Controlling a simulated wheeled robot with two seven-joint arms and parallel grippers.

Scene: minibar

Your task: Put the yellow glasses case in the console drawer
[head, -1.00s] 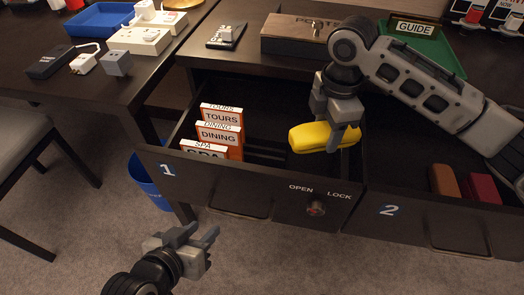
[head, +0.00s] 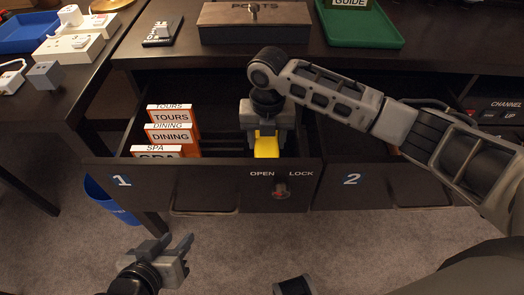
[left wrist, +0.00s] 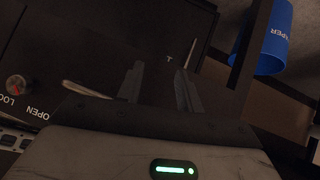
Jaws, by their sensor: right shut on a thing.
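The yellow glasses case (head: 266,149) is in or just above the open console drawer marked 1 (head: 215,180), right of the folders. My right gripper (head: 266,128) reaches down into the drawer and is shut on the case. The gripper hides much of the case, so I cannot tell if it touches the drawer floor. My left gripper (head: 176,253) is open and empty below and in front of the drawer. Its spread fingers also show in the left wrist view (left wrist: 160,85), facing the dark drawer front.
Orange-white folders marked TOURS, DINING and SPA (head: 172,132) fill the drawer's left part. The OPEN/LOCK knob (head: 281,190) is on its front. A drawer marked 2 (head: 375,184) is to the right. A blue bin (head: 110,200) stands below left. A wooden box (head: 254,22) sits on top.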

